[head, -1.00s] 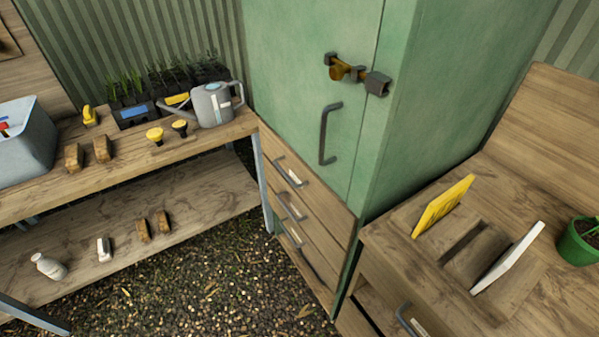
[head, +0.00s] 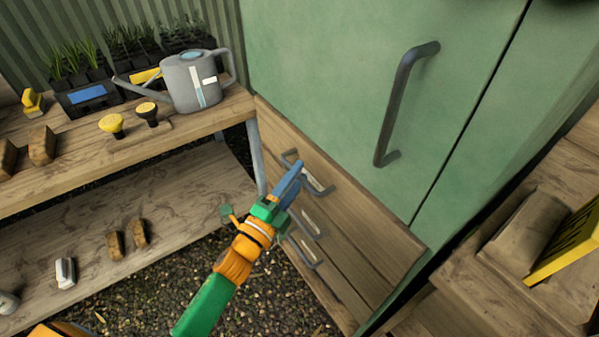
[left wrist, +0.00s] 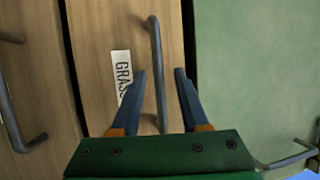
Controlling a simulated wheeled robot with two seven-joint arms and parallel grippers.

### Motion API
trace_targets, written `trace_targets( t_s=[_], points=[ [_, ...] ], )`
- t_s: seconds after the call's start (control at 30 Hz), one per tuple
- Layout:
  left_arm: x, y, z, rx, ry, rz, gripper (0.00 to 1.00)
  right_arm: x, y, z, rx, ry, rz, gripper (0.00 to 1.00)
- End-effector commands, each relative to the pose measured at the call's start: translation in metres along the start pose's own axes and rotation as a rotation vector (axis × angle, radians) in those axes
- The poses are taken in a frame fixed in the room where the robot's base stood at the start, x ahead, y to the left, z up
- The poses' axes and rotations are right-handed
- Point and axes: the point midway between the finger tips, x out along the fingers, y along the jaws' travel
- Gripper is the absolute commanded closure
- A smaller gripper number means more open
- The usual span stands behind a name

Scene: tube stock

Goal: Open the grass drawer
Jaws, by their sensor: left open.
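The grass drawer (head: 352,208) is the top wooden drawer under the green cabinet doors; it looks shut. In the left wrist view the drawer front (left wrist: 105,30) carries a white label reading GRASS (left wrist: 122,72), partly hidden by a finger. Its dark bar handle (left wrist: 156,60) runs between my fingertips in that view; I cannot tell whether they touch it. My left gripper (head: 291,184) is open, with blue fingers in front of the handle (head: 318,183), which it partly covers. It also shows at the bottom of the left wrist view (left wrist: 160,74). My right gripper is not in view.
More drawers with bar handles (head: 303,252) lie below. The green cabinet door (head: 320,70) has a long protruding handle (head: 392,110). A workbench (head: 190,125) on the left holds a watering can (head: 193,85) and seedlings. A wooden bench with a yellow item (head: 570,245) stands at right.

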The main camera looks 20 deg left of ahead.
Motion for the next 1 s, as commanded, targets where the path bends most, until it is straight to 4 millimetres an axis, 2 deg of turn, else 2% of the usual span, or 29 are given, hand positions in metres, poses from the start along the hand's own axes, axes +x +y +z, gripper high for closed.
trace_targets(
  t_s=[0.13, 0.33, 0.37, 0.5, 0.53, 1.0],
  points=[
    [0.0091, 0.0002, 0.0003, -0.001, -0.001, 0.001, 0.55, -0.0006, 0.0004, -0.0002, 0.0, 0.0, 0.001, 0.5],
    [0.0094, 0.0009, 0.0002, -0.001, -0.001, 0.002, 0.55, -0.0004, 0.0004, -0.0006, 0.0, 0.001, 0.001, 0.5],
    [0.0094, 0.0009, 0.0002, -0.002, -0.001, 0.002, 0.58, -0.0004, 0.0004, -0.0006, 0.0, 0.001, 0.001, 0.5],
    [0.0092, 0.0009, 0.0003, -0.002, -0.001, 0.002, 0.96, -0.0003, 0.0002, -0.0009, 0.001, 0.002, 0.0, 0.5],
    [0.0092, 0.0009, 0.0003, -0.002, -0.001, 0.002, 1.0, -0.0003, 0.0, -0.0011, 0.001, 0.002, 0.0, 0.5],
    [0.0091, 0.001, 0.0004, -0.002, -0.002, 0.003, 1.0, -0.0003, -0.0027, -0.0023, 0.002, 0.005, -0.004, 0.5]
  ],
)
